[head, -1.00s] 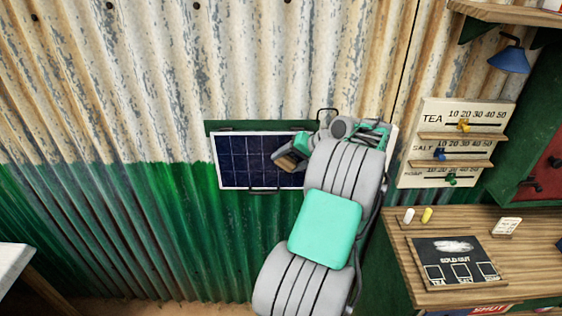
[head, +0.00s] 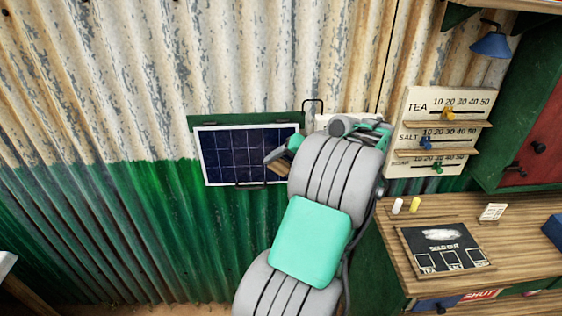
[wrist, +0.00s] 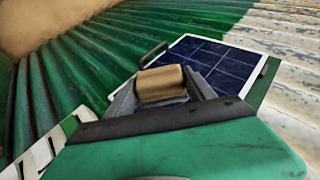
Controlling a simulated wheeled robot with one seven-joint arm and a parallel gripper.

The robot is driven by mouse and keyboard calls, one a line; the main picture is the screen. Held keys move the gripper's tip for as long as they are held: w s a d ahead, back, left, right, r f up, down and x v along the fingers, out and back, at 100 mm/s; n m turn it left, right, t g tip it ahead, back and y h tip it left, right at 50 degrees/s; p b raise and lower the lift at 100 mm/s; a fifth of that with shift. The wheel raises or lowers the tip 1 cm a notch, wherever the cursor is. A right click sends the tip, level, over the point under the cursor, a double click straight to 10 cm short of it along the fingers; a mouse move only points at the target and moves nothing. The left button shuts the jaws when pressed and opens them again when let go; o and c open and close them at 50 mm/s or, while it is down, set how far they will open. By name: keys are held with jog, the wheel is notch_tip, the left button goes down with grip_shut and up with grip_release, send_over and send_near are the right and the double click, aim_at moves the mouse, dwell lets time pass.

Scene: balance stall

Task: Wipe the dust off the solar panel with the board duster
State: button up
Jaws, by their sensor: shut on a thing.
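The solar panel (head: 238,152) is a dark blue gridded panel in a white frame on a green backing against the corrugated wall. It also shows in the wrist view (wrist: 215,62). My gripper (head: 277,160) is at the panel's right edge, shut on the board duster (head: 279,168), a block with a tan-brown face. In the wrist view the duster (wrist: 161,85) sits between the fingers, in front of the panel's edge. I cannot tell whether it touches the panel. My arm hides part of the panel's right side. No clear dust shows on the visible cells.
A dark handle (head: 252,185) sits at the panel's lower edge. To the right are a slider board (head: 440,105), a wooden counter (head: 470,215) with a chalkboard (head: 445,262), and white and yellow chalk pieces. The wall left of the panel is clear.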

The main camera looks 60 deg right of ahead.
jog(key=shift+s+a, duration=0.15)
jog(key=shift+a, duration=0.05)
jog(key=shift+s+a, duration=0.9)
jog(key=shift+a, duration=0.3)
